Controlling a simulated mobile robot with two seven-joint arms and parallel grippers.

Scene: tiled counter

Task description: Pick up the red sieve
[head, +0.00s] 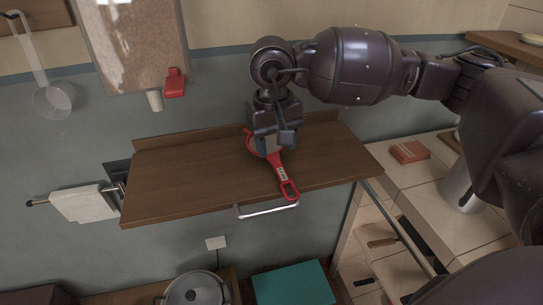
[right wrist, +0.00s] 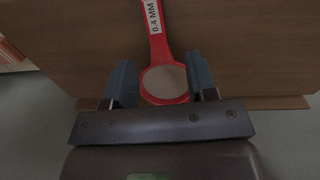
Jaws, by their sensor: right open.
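The red sieve (head: 285,180) lies on the wooden shelf (head: 190,178), its looped handle pointing toward the shelf's front edge. My right gripper (head: 268,145) is over the sieve's round end and hides part of it in the head view. In the right wrist view, the sieve's grey mesh disc with its red rim (right wrist: 165,82) sits between the two open fingers of my right gripper (right wrist: 162,85). The handle carries a white label reading "0.4 MM". A gap shows between the rim and each finger. My left gripper is not in view.
A metal bar (head: 266,210) runs along the shelf's front edge. A white cloth (head: 85,204) hangs at the left. A dispenser with a red tap (head: 175,83) is on the wall above. A lidded pot (head: 195,290) and a teal box (head: 293,285) are below. The shelf's left half is clear.

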